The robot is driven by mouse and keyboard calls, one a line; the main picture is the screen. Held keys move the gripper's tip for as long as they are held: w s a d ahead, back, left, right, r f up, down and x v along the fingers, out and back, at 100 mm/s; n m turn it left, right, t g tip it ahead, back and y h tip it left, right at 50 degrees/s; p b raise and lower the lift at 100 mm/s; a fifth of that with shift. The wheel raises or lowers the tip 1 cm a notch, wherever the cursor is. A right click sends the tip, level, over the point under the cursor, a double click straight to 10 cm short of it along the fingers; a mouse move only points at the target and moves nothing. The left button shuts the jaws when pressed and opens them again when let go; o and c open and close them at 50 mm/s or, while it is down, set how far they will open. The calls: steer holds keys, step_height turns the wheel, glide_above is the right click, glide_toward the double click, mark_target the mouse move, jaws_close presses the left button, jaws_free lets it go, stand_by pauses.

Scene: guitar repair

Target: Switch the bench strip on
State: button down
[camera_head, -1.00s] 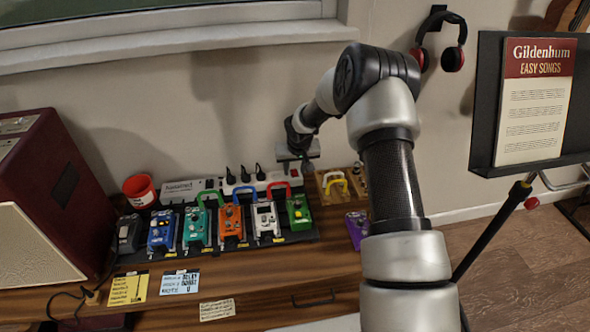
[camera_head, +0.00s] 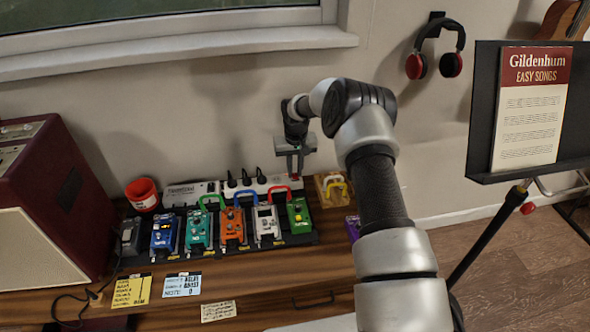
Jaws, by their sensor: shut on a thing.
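The bench strip (camera_head: 262,185) is a long white power strip lying at the back of the bench against the wall. Several black plugs stand in it. A small red patch, which looks like its switch, shows at its right end. My gripper (camera_head: 295,170) points down at that right end, with its two fingers one beside the other. It is shut on the end of the strip. The exact contact at the fingertips is too small to make out, and whether the switch is on or off cannot be told.
A pedalboard (camera_head: 275,241) with several coloured pedals lies in front of the strip. A small wooden box (camera_head: 333,197) with a yellow handle stands right of it. A red cup (camera_head: 142,194) and a maroon amplifier (camera_head: 62,185) are at left. A music stand (camera_head: 478,130) is at right.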

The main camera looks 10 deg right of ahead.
mark_target(295, 178)
steer(key=shift+w+g, duration=0.15)
steer(key=shift+g, duration=0.15)
steer(key=c, duration=1.7)
jaws_free()
steer(key=r+p, duration=0.1)
steer(key=r, duration=0.4)
steer(key=r+p, duration=0.1)
steer(key=r, duration=0.5)
steer(key=s+r+p, duration=0.1)
steer(key=r, duration=0.5)
steer(key=shift+s+r, duration=0.1)
steer(key=shift+r, duration=0.15)
